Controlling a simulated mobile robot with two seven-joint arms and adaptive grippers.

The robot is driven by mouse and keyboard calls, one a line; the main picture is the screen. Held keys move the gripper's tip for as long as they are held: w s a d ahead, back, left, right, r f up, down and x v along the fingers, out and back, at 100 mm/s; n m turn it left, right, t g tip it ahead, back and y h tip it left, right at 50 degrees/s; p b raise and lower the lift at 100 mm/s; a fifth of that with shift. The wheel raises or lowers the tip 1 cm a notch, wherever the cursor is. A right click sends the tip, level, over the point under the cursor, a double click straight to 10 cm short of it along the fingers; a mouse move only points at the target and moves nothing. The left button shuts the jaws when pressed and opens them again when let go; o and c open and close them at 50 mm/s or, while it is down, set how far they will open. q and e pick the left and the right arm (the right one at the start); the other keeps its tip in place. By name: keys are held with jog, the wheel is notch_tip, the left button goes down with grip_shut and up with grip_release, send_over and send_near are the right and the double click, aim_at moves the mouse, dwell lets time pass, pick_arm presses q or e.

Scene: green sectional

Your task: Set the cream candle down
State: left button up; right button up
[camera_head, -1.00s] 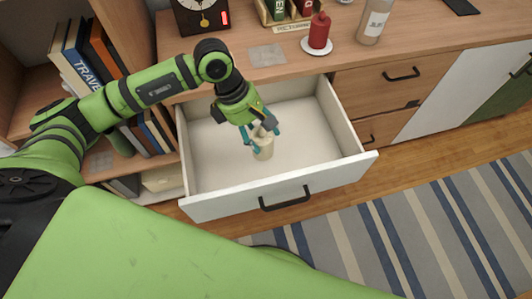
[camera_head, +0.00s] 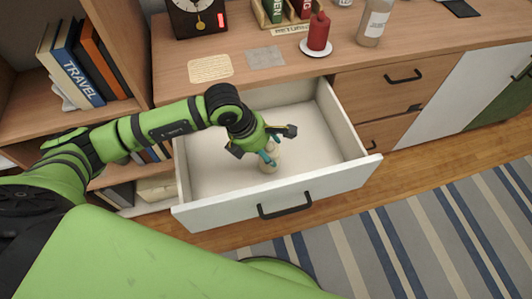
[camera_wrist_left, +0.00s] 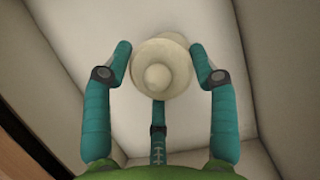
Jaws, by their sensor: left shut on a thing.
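The cream candle (camera_head: 270,166) is inside the open white drawer (camera_head: 345,182), near its middle. In the wrist view the candle (camera_wrist_left: 160,75) shows as a pale rounded shape with a round knob in front, between the teal fingers. My left gripper (camera_head: 268,156) is shut on the candle, reaching down into the drawer. The fingers also show in the wrist view (camera_wrist_left: 160,80), one on each side and one below. Whether the candle touches the drawer floor is hard to tell. My right gripper is not in view.
The drawer floor around the candle looks bare. Its walls and its front with a dark handle (camera_head: 285,205) surround my gripper. On the top above stand a clock (camera_head: 198,15), a red bottle (camera_head: 319,32) on a white dish and a grey bottle (camera_head: 373,22). Books (camera_head: 78,65) fill shelves at left.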

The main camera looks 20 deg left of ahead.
pick_arm(q)
jog(key=shift+f, duration=1.6)
jog(key=o, duration=1.4)
jog(key=v, duration=1.2)
jog(key=shift+r, duration=0.15)
